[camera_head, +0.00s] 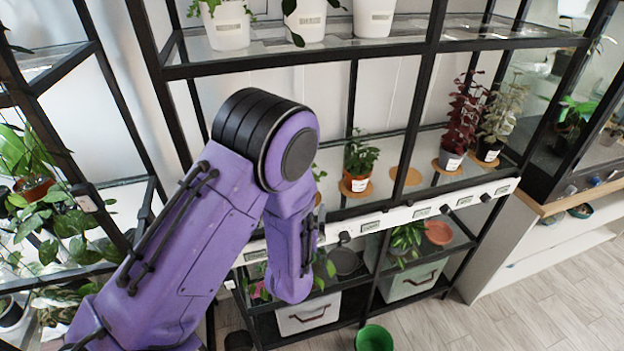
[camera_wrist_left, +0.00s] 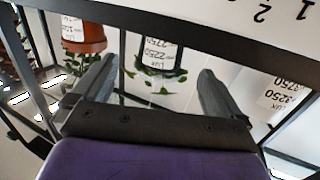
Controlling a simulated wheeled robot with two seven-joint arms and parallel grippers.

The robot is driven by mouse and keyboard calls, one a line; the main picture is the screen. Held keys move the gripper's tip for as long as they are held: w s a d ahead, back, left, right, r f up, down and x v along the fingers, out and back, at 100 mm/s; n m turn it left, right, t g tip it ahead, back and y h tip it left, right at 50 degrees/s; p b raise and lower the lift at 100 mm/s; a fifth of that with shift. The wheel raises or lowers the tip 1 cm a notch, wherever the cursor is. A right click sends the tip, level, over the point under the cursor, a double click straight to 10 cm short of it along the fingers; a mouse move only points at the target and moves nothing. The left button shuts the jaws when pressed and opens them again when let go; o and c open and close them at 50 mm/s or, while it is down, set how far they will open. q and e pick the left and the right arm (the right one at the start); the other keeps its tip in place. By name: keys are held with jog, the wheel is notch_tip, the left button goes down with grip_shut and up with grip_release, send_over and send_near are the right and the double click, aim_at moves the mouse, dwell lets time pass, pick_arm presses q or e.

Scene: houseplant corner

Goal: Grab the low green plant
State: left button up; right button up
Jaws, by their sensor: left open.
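In the left wrist view, which is upside down, a low green plant (camera_wrist_left: 158,75) in a black labelled pot (camera_wrist_left: 158,50) shows between and beyond the fingers. My left gripper (camera_wrist_left: 158,68) is open, with one finger on each side of that view and nothing held. In the head view only my left arm shows; its gripper is hidden behind the forearm. Leaves of a green plant (camera_head: 318,173) peek out just right of my elbow. Another green plant (camera_head: 360,153) stands upright in a terracotta pot (camera_head: 356,182) to its right. My right gripper is not in view.
A black-framed shelf rack fills the view. A dark red plant (camera_head: 464,112) and a pale plant (camera_head: 503,108) stand further right. An empty cork coaster (camera_head: 406,175) lies between. A white label rail (camera_head: 440,203) edges the middle shelf. A green pot (camera_head: 374,339) stands on the floor.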

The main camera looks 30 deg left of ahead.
pick_arm(q)
jog(key=shift+w+a+r+p, duration=0.45)
jog(key=shift+w+a+p, duration=0.05)
jog(key=shift+w+p, duration=0.15)
jog(key=shift+w+a+r+p, duration=0.45)
jog(key=shift+w+a+p, duration=0.05)
jog(key=shift+w, duration=0.1)
jog(key=w, duration=0.1)
jog(key=w+a+f, duration=0.1)
jog(key=w, duration=0.2)
jog(key=shift+a+f+p, duration=0.35)
jog(key=shift+s+r, duration=0.2)
jog(key=shift+s, duration=0.05)
jog(key=shift+s+r, duration=0.1)
jog(key=c, duration=0.4)
jog(key=shift+d, duration=0.1)
jog(key=c, duration=0.5)
jog(key=shift+c, duration=0.9)
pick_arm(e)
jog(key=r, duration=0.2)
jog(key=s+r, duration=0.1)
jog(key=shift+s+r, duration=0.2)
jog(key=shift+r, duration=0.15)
